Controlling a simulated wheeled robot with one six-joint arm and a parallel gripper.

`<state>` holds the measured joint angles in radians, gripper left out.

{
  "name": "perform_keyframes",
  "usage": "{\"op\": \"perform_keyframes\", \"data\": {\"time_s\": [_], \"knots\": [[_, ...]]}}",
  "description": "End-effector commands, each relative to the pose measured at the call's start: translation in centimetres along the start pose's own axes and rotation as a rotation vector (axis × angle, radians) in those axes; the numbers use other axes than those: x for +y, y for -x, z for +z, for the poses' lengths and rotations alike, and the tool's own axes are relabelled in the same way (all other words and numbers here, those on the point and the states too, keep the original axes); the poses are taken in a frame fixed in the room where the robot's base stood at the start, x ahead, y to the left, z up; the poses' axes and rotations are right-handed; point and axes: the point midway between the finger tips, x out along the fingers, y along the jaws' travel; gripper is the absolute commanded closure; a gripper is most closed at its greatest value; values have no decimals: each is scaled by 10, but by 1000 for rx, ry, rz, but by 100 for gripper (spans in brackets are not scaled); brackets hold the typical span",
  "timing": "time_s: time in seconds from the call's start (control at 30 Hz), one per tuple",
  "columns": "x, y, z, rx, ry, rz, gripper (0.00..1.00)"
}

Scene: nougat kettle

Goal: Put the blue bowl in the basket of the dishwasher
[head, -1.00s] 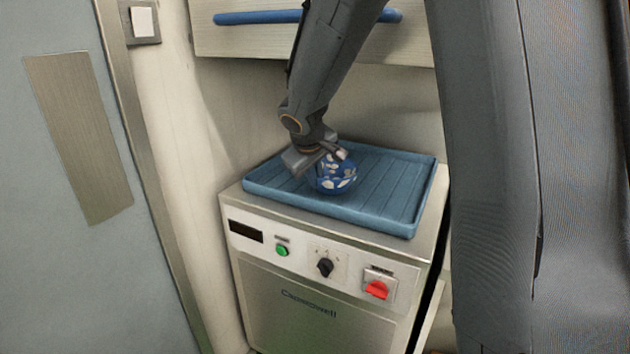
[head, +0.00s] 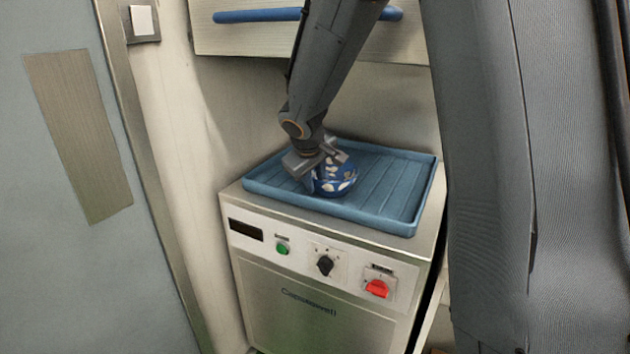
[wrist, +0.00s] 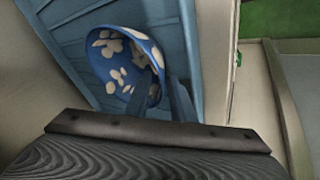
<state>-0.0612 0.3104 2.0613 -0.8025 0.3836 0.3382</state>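The blue bowl (head: 335,180) with white patches is in the blue, tray-like basket (head: 395,210) on top of the dishwasher (head: 315,285). It is tilted and seems to touch the basket floor, though its underside is hidden. My gripper (head: 317,172) points down at the bowl's left side. In the wrist view the bowl (wrist: 118,60) shows its patterned side, and my gripper's fingers (wrist: 163,92) straddle its rim, one over the inside and one outside. I cannot tell whether they press on the wall.
A raised rim surrounds the basket, and its right part is empty. The dishwasher front has a green button (head: 282,249), a black knob (head: 325,265) and a red switch (head: 377,289). A blue handle bar (head: 258,15) crosses the panel above. A grey door (head: 75,180) stands at left.

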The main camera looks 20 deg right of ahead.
Motion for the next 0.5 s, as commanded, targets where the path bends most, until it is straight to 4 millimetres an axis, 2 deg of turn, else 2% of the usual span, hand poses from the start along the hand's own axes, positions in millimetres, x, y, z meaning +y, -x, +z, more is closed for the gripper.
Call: {"op": "perform_keyframes", "data": {"time_s": [0.5], "knots": [[0,95,-1,4,-1,1,78]]}}
